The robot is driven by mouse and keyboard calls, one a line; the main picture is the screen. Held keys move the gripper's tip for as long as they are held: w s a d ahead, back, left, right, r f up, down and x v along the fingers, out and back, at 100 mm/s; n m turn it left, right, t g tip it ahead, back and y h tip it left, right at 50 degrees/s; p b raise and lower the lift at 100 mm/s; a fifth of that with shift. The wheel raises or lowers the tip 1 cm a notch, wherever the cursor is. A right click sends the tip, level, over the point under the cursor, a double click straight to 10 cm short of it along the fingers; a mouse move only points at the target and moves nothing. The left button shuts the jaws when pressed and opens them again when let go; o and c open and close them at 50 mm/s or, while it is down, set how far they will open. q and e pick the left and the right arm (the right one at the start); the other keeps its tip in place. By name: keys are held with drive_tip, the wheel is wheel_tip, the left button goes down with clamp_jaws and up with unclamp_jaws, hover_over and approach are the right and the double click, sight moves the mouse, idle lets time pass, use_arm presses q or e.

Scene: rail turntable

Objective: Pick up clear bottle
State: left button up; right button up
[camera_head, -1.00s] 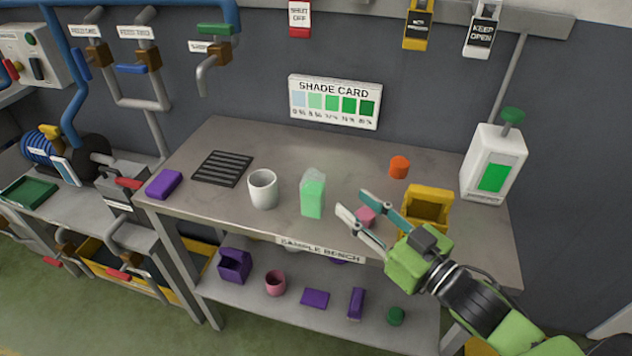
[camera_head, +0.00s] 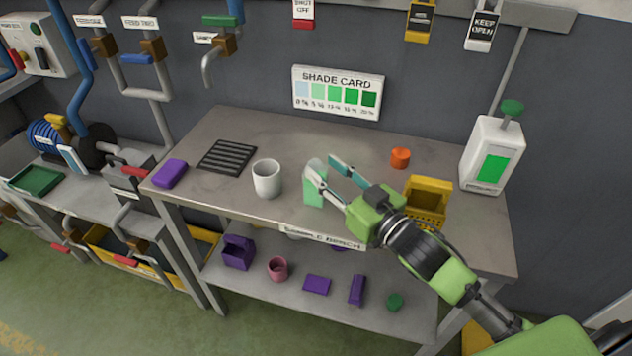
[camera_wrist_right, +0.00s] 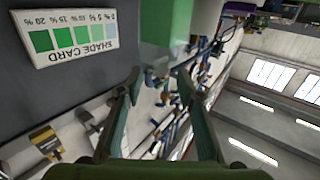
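The clear bottle (camera_head: 315,192), with green liquid in its lower part, stands upright on the sample bench. My right gripper (camera_head: 322,167) is open at the bottle's right, with one fingertip in front of its upper part in the head view. In the right wrist view the bottle (camera_wrist_right: 165,28) is just ahead of the open fingers (camera_wrist_right: 158,72). I cannot tell whether a finger touches it. My left gripper is not in view.
A white cup (camera_head: 267,180) stands close left of the bottle. A black grille (camera_head: 227,157) and purple block (camera_head: 170,174) are farther left. An orange cap (camera_head: 400,158) and yellow container (camera_head: 428,190) are to the right. The bench (camera_head: 300,140) is clear behind the bottle.

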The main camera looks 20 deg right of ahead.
sight(319, 164)
drive_tip(key=shift+p+x, duration=0.35)
drive_tip(key=shift+x, duration=1.65)
drive_tip(key=shift+s, duration=0.1)
drive_tip(key=shift+c, duration=0.4)
clamp_jaws()
drive_tip(key=shift+r, duration=0.1)
